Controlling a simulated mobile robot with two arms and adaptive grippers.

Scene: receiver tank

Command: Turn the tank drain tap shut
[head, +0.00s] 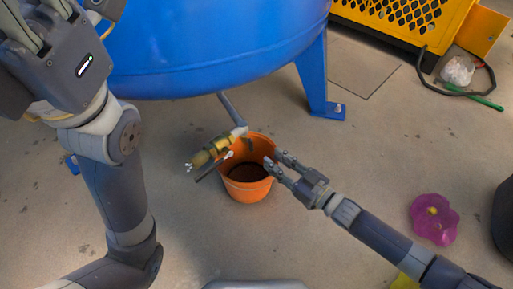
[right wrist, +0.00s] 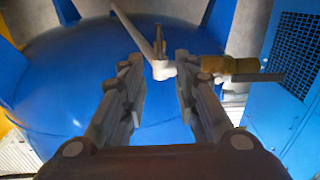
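The drain tap is a brass valve (head: 211,152) on a grey pipe (head: 228,108) under the blue tank (head: 215,45). A thin dark lever (head: 208,168) lies beside the brass body, roughly along it. In the right wrist view the brass valve (right wrist: 230,66) and its lever (right wrist: 258,77) are right of my fingers. My right gripper (head: 274,159) is open and empty, right of the tap, over the bucket's right side. Its fingers (right wrist: 160,78) frame the pale pipe fitting (right wrist: 163,69), apart from it.
An orange bucket (head: 247,188) with dark contents stands under the tap. A blue tank leg (head: 318,82) stands behind right. A purple flower-shaped thing (head: 434,219) lies on the floor at right, near a dark object. A yellow grated unit (head: 405,18) is at the back.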

